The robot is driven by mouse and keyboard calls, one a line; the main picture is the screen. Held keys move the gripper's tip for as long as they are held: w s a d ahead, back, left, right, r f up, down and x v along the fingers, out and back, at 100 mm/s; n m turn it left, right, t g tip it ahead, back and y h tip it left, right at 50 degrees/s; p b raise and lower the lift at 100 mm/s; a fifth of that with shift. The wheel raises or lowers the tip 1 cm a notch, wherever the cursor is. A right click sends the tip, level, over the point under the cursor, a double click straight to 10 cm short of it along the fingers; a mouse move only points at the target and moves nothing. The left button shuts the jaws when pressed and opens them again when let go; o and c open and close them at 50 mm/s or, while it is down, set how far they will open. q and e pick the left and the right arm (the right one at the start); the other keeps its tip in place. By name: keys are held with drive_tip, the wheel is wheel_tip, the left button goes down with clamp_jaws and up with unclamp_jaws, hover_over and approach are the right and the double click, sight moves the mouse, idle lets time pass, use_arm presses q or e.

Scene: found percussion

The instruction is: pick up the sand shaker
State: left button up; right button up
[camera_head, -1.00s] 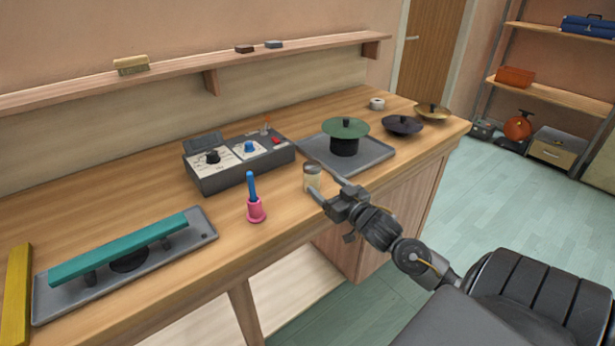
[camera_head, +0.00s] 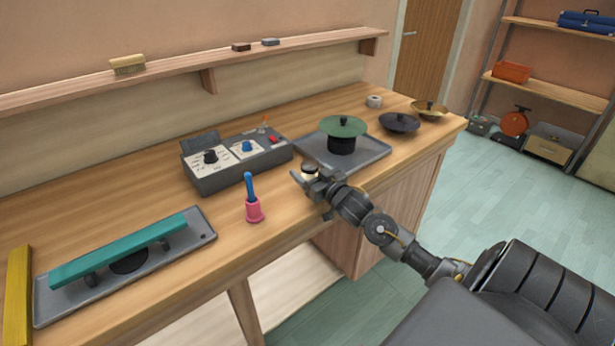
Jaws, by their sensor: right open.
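The sand shaker, a small pale jar with a dark lid (camera_head: 310,169), stands near the front edge of the workbench. My right gripper (camera_head: 307,177) is open at the jar, with one finger on its left side. The wrist and the gripper body hide the lower and right part of the jar, so I cannot tell whether the fingers touch it. My left gripper is not in view.
A pink bell with a blue handle (camera_head: 253,200) stands left of the gripper. A grey control box (camera_head: 225,178) is behind it. A grey tray (camera_head: 375,158) with a green-topped black stand is behind right. The bench front left of the bell holds a teal bar (camera_head: 120,250) on a plate.

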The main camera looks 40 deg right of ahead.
drive_tip(key=shift+c, duration=0.3)
drive_tip(key=c, duration=1.1)
drive_tip(key=shift+c, duration=0.2)
